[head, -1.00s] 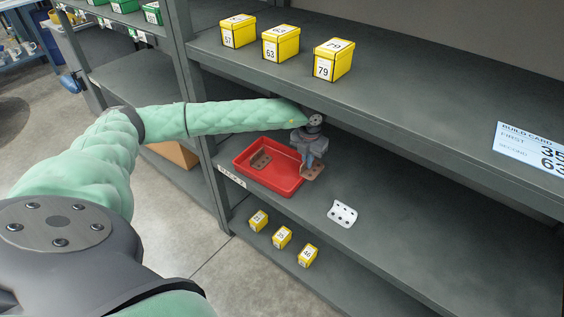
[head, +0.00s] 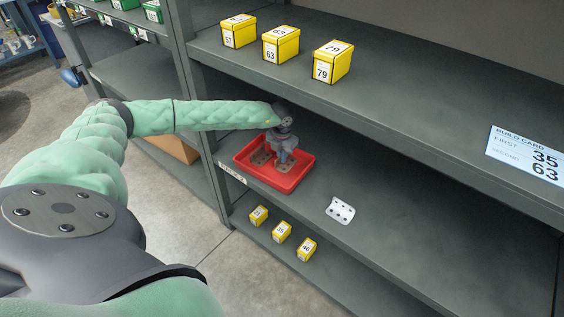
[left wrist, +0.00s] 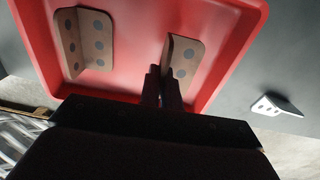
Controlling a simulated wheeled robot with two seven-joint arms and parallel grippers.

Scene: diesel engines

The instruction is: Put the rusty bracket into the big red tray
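The big red tray (head: 301,183) sits on the middle shelf in the head view and fills the top of the left wrist view (left wrist: 128,25). My left gripper (head: 282,160) points down over the tray. Its fingers (left wrist: 164,88) are close together on the flange of a rusty bracket (left wrist: 188,58), which is over the tray's right part in the left wrist view. Whether this bracket touches the tray floor I cannot tell. A second rusty bracket (left wrist: 88,42) lies in the tray, apart from the held one. My right gripper is not in view.
A white bracket (head: 340,210) lies on the shelf right of the tray, with bare shelf around it. The upper shelf (head: 400,95) overhangs and carries yellow boxes (head: 281,45). Small yellow boxes (head: 281,232) stand below. A build card (head: 528,155) is at the right.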

